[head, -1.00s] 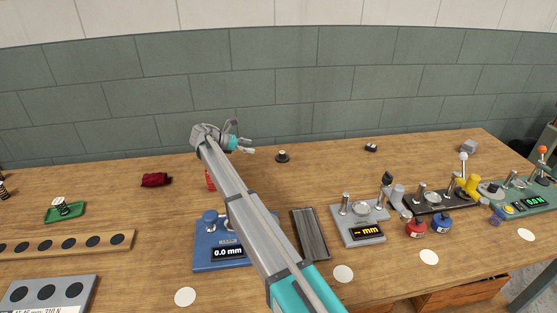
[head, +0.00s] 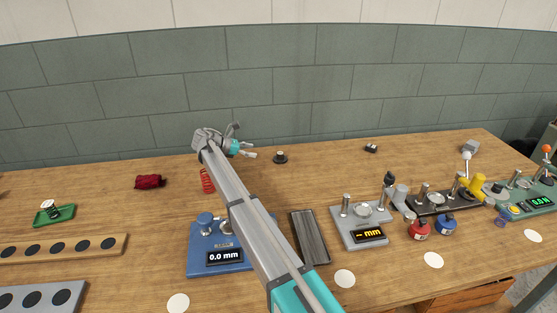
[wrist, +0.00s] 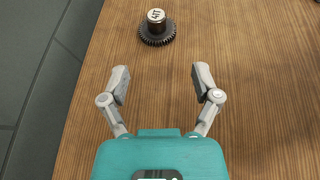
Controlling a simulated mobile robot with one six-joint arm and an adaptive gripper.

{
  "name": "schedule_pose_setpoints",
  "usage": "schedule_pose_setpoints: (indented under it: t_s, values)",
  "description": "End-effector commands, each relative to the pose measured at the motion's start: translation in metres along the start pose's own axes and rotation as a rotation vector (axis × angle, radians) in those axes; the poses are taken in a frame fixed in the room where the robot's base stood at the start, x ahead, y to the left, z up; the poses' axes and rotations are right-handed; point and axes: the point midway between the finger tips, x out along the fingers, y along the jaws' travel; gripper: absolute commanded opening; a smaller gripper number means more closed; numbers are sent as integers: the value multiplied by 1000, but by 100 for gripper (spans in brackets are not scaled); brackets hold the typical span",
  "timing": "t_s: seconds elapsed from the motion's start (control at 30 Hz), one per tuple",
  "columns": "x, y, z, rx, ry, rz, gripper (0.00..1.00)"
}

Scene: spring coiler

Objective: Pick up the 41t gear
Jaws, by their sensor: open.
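The 41t gear (wrist: 157,31) is a dark toothed disc with a lighter hub on top, marked "41T". It stands on the wooden bench near the top of the wrist view. It also shows as a small dark piece on the bench in the head view (head: 280,157). My gripper (wrist: 160,80) is open and empty, its two fingers spread wide. In the wrist view the gear lies beyond the fingertips, in line with the gap and apart from them. In the head view my gripper (head: 250,149) is just left of the gear.
A red cloth (head: 149,181) and a red spring (head: 208,181) lie left of my arm. A blue gauge (head: 220,259), a grey tray (head: 308,237) and a grey gauge (head: 361,224) stand nearer the front. A small dark part (head: 371,148) lies right. Bench around the gear is clear.

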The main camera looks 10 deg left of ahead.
Motion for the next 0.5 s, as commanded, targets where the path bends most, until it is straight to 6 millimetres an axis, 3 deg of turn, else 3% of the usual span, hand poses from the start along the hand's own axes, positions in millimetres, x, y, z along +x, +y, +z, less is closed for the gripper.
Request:
schedule_pose_setpoints:
  t_s: [0.3, 0.5]
  values:
    - [48, 0, -3, 0, 0, 0, 80]
    - [67, 0, -2, -1, 0, 1, 80]
